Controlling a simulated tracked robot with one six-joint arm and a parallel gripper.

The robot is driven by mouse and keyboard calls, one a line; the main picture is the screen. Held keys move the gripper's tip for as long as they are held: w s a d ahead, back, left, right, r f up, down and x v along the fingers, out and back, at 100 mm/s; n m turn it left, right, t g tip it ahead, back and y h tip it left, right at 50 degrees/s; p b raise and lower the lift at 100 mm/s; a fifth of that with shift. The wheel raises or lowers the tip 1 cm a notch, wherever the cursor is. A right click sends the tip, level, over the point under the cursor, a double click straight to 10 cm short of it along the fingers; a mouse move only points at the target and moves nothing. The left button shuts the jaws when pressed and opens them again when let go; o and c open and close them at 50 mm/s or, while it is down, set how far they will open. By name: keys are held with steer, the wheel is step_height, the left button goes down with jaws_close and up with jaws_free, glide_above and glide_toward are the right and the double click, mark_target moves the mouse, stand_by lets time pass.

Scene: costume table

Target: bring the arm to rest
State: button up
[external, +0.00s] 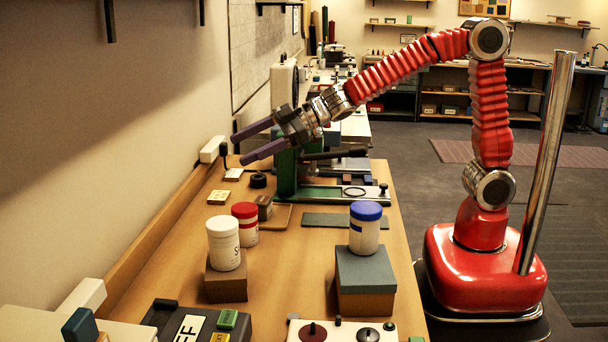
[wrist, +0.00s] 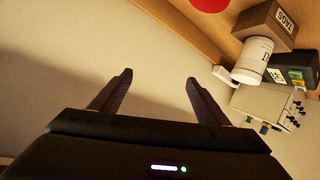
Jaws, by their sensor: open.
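My gripper (external: 254,140) is open and empty in the external view, its two purple jaws pointing left toward the wall. It is raised above the back part of the wooden table (external: 284,262). My red arm bends over from the red base at the right. In the wrist view the two dark jaws of my gripper (wrist: 158,82) stand well apart, with only the pale wall between and beyond them.
A white-lidded jar (external: 223,243) stands on a brown box, a red-lidded jar (external: 245,222) is beside it, and a blue-lidded jar (external: 365,228) stands on a grey-topped box (external: 365,282). A green device (external: 288,172) is below my gripper. The wall is close on the left.

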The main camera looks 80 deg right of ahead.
steer(key=s+d+r+m+g+h, duration=0.25)
steer(key=s+d+m+h, duration=0.4)
steer(key=s+d, duration=1)
steer(key=s+a+f+g, duration=0.1)
steer(key=s+a+f, duration=0.1)
steer(key=s, duration=0.5)
steer(key=s+a+f+g+y, duration=0.1)
steer(key=s+a+f+g, duration=0.1)
steer(key=s, duration=0.4)
steer(key=s+a+f+g+y, duration=0.1)
steer(key=s+f, duration=0.3)
steer(key=s, duration=0.3)
steer(key=shift+s+a+f+m+g, duration=0.15)
steer(key=shift+s+a+m+g, duration=0.2)
steer(key=shift+a+m, duration=0.1)
